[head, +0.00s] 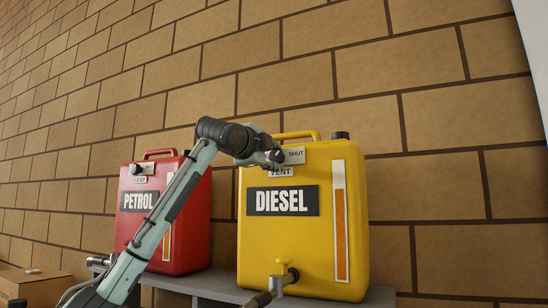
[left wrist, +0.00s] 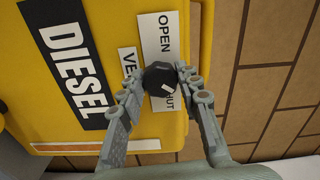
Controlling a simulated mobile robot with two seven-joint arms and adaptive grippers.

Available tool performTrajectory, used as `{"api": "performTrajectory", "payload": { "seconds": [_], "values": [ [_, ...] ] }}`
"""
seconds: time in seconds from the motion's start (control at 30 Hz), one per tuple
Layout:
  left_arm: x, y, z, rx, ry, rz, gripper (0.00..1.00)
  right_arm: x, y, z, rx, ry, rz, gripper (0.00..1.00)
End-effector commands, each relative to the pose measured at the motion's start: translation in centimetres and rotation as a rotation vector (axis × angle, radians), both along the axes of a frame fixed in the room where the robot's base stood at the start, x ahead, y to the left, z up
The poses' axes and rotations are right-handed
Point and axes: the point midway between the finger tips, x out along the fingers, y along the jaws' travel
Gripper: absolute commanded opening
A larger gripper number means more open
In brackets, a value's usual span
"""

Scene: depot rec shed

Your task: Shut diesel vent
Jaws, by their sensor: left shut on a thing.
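The yellow diesel can (head: 305,230) stands on a grey shelf, its DIESEL label facing me. Its vent knob (left wrist: 158,75) is black and round with a white mark, on a white plate reading OPEN at one end and SHUT at the other. The white mark lies on the side of the knob towards SHUT. My left gripper (left wrist: 162,82) is shut on the knob, one finger on each side; in the head view the gripper (head: 272,157) hides the knob and part of the plate. My right gripper is not in view.
The red petrol can (head: 190,225) stands to the left, with its own vent plate and partly behind my left arm. A tap (head: 283,280) sticks out low on the diesel can. The grey shelf (head: 228,285) carries both cans. A brick wall is close behind. A cardboard box (head: 35,288) is at lower left.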

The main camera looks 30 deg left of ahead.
Motion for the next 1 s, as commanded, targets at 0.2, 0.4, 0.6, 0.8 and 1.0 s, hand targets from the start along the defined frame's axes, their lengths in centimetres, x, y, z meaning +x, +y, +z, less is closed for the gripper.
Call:
{"api": "performTrajectory", "payload": {
  "seconds": [0.2,0.4,0.6,0.8,1.0],
  "values": [
    [-0.06,0.01,0.23,0.088,0.000,0.000,0.04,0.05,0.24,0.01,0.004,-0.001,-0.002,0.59],
    [-0.06,0.02,0.22,0.124,0.002,0.001,0.04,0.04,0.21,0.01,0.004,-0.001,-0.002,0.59],
    [-0.05,0.01,0.21,0.132,0.003,0.001,0.04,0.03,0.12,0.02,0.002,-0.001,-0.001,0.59],
    [-0.05,0.00,0.20,0.131,0.003,0.001,0.04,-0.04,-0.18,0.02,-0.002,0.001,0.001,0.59],
    [-0.04,-0.01,0.14,0.130,0.004,0.000,0.54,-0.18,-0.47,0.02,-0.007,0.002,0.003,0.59]
  ]
}}
